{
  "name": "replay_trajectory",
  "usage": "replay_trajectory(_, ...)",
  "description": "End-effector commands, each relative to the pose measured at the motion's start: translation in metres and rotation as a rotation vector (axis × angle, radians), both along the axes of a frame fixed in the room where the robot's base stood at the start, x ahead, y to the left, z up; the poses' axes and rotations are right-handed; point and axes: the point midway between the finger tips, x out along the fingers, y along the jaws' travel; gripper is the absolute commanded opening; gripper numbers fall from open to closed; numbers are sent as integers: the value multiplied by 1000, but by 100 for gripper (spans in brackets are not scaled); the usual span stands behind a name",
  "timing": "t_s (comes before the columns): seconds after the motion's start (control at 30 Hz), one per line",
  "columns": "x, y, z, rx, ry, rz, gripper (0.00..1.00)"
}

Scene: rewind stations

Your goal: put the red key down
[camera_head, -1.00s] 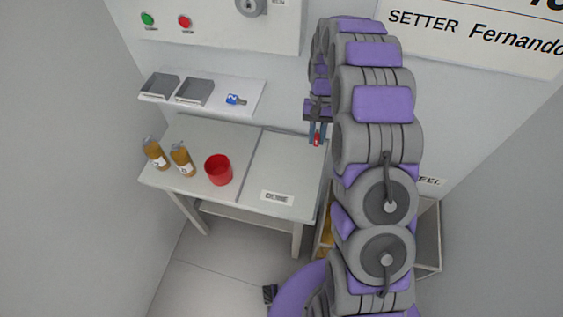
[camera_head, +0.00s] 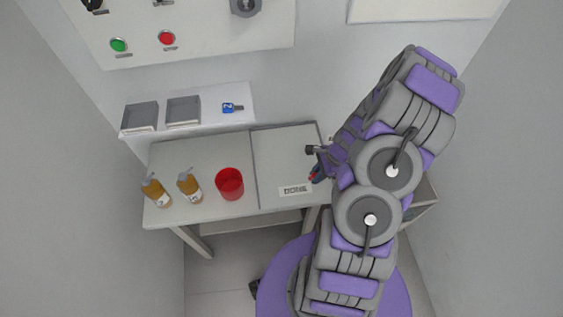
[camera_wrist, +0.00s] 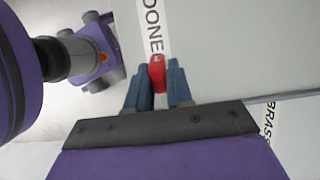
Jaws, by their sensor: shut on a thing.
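My gripper (camera_wrist: 159,88) is shut on the red key (camera_wrist: 157,70), which shows between the two blue fingers in the wrist view. Ahead of the key is the white DONE label (camera_wrist: 152,28) on the table. In the head view my gripper is at the table's right side, just right of the DONE label (camera_head: 296,190), and mostly hidden by my arm. Only a small bit of the red key (camera_head: 312,177) shows there. I cannot tell whether the key touches the table (camera_head: 285,158).
A red cup (camera_head: 229,184) and two amber bottles (camera_head: 189,185) stand on the table's left half. A shelf (camera_head: 213,120) behind holds two grey trays (camera_head: 183,111) and a blue-tagged key (camera_head: 230,107). The table's right half is largely clear.

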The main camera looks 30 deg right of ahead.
Motion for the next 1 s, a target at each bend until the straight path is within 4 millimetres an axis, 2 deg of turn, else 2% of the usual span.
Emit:
replay_trajectory(0.13,20,5,-4,-2,0,-6,0)
replay_trajectory(0.6,128,32,-14,-6,-2,-2,0)
replay_trajectory(0.8,152,35,-15,-6,-4,-7,0)
replay_trajectory(1.0,153,35,-27,-1,0,-8,0)
